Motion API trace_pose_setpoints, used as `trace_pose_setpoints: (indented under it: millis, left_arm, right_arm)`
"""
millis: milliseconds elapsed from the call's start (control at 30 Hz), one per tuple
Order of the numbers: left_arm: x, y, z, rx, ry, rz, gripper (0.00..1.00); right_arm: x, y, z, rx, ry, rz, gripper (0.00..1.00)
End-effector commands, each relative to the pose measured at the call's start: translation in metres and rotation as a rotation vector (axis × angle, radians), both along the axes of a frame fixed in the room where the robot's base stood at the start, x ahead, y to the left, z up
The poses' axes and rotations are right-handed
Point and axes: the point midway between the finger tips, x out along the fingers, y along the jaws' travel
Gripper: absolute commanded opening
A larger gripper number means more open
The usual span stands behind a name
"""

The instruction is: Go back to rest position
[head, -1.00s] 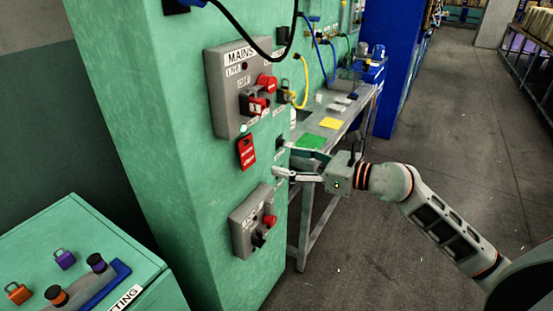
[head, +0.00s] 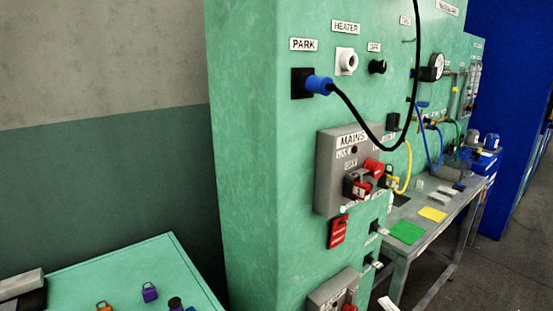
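The green press cabinet (head: 255,150) stands in the middle of the head view. Its grey MAINS box (head: 328,180) carries red switches with a padlock, and a red tag (head: 338,232) hangs below. Of my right arm, only a pale tip (head: 388,304), which looks like part of the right gripper, shows at the bottom edge. Its opening is out of the frame. A grey and black piece (head: 22,285) at the lower left corner may be part of my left gripper. I cannot tell its state.
A green console top (head: 120,268) with coloured padlocks is at the lower left. A grey bench (head: 440,238) with green and yellow sheets stands at the right. A black cable (head: 352,115) hangs from a blue plug. Floor is open at the far right.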

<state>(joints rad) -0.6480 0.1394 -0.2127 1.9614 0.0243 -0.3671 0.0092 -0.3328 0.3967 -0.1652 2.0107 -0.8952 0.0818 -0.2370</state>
Motion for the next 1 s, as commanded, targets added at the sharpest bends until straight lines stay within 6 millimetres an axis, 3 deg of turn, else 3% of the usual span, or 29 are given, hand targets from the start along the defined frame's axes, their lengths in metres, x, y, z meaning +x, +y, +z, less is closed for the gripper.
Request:
trace_pose_setpoints:
  millis: [33,200,300,400,600,1000]
  left_arm:
    - [0.000,0.000,0.000,0.000,0.000,0.000,0.44]
    - [0.000,0.000,0.000,0.000,0.000,0.000,0.44]
    - [0.000,0.000,0.000,0.000,0.000,0.000,0.44]
    - [0.000,0.000,0.000,0.000,0.000,0.000,0.44]
    - [0.000,0.000,0.000,0.000,0.001,0.000,0.44]
    - [0.000,0.000,0.000,0.001,0.001,0.000,0.44]
  right_arm:
    - [-0.012,-0.001,-0.026,0.123,0.098,-0.045,0.60]
    - [-0.059,-0.001,-0.114,0.517,0.429,-0.211,0.60]
    - [-0.095,0.008,-0.162,0.717,0.612,-0.306,0.60]
    - [-0.126,0.021,-0.196,0.864,0.752,-0.377,0.60]
    - [-0.161,0.038,-0.226,1.010,0.893,-0.448,0.60]
    - [-0.163,0.039,-0.228,1.021,0.904,-0.452,0.60]
